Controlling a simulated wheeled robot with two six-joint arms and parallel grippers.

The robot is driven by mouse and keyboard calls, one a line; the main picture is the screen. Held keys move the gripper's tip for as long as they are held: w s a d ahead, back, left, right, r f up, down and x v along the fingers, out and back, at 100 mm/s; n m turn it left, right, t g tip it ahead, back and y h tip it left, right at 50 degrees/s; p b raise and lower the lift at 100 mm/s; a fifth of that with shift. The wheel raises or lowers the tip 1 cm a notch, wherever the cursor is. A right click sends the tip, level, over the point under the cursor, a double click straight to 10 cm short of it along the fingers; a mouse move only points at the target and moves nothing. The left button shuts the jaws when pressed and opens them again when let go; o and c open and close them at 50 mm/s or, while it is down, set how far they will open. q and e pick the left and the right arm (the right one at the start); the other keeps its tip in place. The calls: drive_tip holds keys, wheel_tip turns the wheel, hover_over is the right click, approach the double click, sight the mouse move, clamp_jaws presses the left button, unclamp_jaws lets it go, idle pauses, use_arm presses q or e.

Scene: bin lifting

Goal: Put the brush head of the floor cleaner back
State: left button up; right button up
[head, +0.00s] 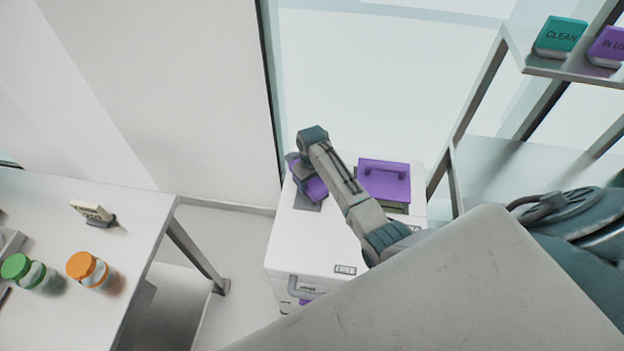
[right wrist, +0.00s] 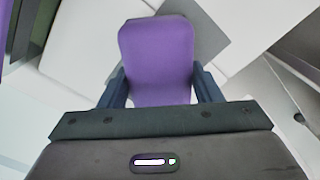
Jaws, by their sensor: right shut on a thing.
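A white unit (head: 283,240) with a small "FREE" label stands on the floor in the middle of the head view. A purple piece with a handle (head: 384,182) sits at the right of its top. My right gripper (head: 306,170) is over the left part of the top, shut on another purple piece (head: 316,189). In the right wrist view this held purple piece (right wrist: 157,50) lies between the two dark fingers. I cannot tell whether it is the brush head or whether it touches the unit; its lower side is hidden. My left gripper is not in view.
A white table (head: 150,205) on the left holds an orange-lidded jar (head: 87,268), a green-lidded jar (head: 22,270) and a small sign (head: 93,213). A metal shelf (head: 490,165) at the right carries a green "CLEAN" block (head: 561,36) and a purple block (head: 608,45).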

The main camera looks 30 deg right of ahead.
drive_tip(key=shift+f, duration=0.2)
drive_tip(key=o, duration=0.9)
wheel_tip(320, 180, up, 12)
drive_tip(key=shift+r+b, duration=0.15)
drive_tip(key=shift+b, duration=1)
